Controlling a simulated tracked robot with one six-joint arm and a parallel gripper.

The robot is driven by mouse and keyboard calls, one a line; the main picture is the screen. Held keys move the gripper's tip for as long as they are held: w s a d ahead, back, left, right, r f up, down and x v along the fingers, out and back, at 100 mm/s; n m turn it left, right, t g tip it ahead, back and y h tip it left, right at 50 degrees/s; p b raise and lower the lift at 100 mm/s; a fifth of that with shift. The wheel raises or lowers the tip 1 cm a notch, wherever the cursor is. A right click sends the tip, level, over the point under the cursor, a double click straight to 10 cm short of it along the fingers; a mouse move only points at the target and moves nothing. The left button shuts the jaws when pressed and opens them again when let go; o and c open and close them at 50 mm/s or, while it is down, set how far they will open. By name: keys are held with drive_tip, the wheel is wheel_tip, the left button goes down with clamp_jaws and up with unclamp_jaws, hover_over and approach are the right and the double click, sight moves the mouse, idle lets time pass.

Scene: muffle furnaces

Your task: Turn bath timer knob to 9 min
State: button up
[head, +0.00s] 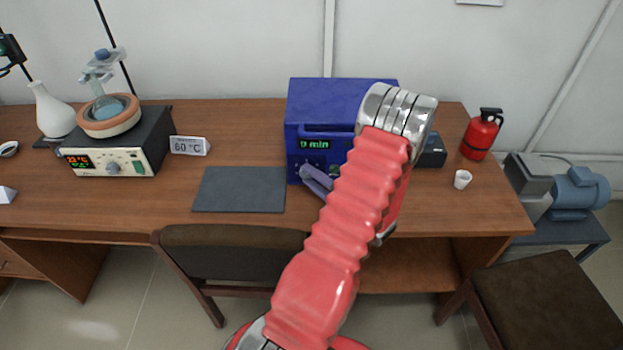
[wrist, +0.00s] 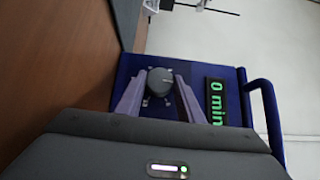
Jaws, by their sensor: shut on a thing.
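The bath is a blue box (head: 342,98) on the table, partly hidden behind my red arm in the head view. Its green display (head: 314,143) reads "0 min"; the display also shows sideways in the wrist view (wrist: 216,102). The dark round timer knob (wrist: 160,82) sits on the blue front panel beside the display, with small marks around it. My gripper (wrist: 160,98) has its two purple-grey fingers on either side of the knob, shut on it. In the head view my gripper (head: 314,181) is at the lower front of the blue box; the knob is hidden there.
A dark mat (head: 240,190) lies left of the box. A heating bath with a flask (head: 115,155) and a "60 °C" sign (head: 190,146) stand further left. A white cup (head: 462,179) and red extinguisher (head: 481,134) are at right. A chair (head: 235,250) stands in front.

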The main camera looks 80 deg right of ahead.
drive_tip(key=shift+s+d+f, duration=0.1)
drive_tip(key=shift+s+f, duration=0.05)
drive_tip(key=o, duration=1.1)
drive_tip(key=v, duration=1.3)
drive_tip(key=shift+s+a, duration=0.25)
drive_tip(key=shift+a, duration=0.1)
